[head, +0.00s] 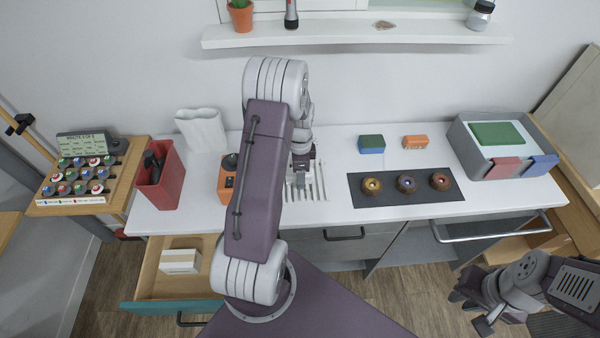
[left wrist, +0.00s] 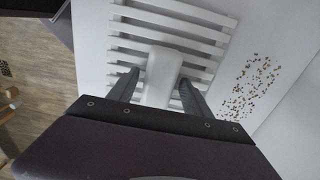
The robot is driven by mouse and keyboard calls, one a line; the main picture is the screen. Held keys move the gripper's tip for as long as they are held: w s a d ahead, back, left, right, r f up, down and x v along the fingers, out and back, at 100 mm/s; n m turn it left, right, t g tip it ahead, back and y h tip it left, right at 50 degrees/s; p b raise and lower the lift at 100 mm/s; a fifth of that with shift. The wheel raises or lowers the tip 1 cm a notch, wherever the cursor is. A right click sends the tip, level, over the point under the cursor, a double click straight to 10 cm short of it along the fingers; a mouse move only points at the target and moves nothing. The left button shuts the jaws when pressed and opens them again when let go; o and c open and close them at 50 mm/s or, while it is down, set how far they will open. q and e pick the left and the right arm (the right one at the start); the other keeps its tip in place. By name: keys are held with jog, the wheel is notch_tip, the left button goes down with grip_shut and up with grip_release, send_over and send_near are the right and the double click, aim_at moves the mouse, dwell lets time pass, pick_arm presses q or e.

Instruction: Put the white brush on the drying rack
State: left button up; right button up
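The white drying rack (head: 318,188) lies on the counter, partly hidden by my left arm in the head view. Its white slats (left wrist: 208,34) fill the top of the left wrist view. The white brush (left wrist: 161,72) is over the slats, between the two fingers of my left gripper (left wrist: 160,90). Narrow gaps show between brush and fingers, so the gripper looks open around it. In the head view the left gripper (head: 304,178) is small above the rack and the brush cannot be made out. My right gripper (head: 480,310) is empty, fingers apart, at lower right.
Brown crumbs (left wrist: 258,88) lie on the counter beside the rack. A dark mat (head: 405,200) with three round pieces is right of it. Sponges (head: 371,144) and a grey bin (head: 480,150) stand behind. A red container (head: 160,180) is left, above an open drawer (head: 150,290).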

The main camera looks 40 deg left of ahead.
pick_arm(q)
notch_tip(320, 180, up, 12)
jog(key=s+d+f+n, duration=0.1)
jog(key=s+d+n, duration=0.4)
jog(key=d, duration=0.3)
jog(key=s+d+f+n+t, duration=0.1)
jog(key=s+d+n, duration=0.4)
jog(key=d, duration=0.3)
jog(key=shift+s+d+f, duration=0.15)
jog(key=shift+s+f, duration=0.15)
jog(key=shift+s, duration=0.6)
